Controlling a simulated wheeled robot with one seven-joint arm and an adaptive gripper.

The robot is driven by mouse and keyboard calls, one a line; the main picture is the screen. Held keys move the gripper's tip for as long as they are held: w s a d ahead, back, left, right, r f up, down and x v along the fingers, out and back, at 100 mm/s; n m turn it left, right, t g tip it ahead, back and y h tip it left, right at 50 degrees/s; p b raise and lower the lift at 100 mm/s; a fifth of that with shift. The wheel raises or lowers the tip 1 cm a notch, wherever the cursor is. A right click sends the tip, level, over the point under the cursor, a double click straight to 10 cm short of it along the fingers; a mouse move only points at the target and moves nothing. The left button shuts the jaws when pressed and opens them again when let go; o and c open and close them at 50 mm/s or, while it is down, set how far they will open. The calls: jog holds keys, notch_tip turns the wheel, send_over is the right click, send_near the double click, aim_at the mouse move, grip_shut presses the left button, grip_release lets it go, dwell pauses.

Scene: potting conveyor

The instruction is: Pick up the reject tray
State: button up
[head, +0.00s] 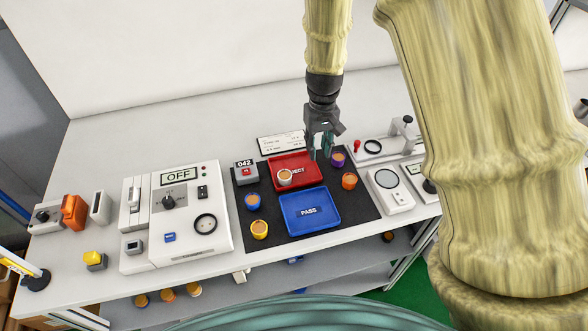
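The red reject tray (308,181) lies on the dark mat, its label partly hidden so that only the end of the word shows. A small cup with an orange rim (285,177) stands in its left part. My gripper (320,153) points down at the tray's right back corner, with its two fingers apart and nothing seen between them. I cannot tell whether a finger touches the tray rim. The blue pass tray (325,222) lies just in front of the red tray and looks empty.
A purple cup (338,159) and an orange cup (349,181) stand close to the red tray's right side.

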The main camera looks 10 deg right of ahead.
aim_at(316, 163)
jog(key=shift+s, duration=0.3)
jog(key=shift+s+a+f+p, duration=0.1)
jog(key=shift+s+f+p, duration=0.2)
jog(key=shift+p, duration=0.1)
jog(key=f, duration=0.2)
jog(key=f+p, duration=0.1)
jog(key=shift+w+a+f, duration=0.1)
jog(key=shift+w+a, duration=0.1)
jog(key=shift+w, duration=0.1)
jog(key=shift+s+f, duration=0.2)
jog(key=shift+f, duration=0.35)
jog(key=shift+w, duration=0.1)
grip_shut()
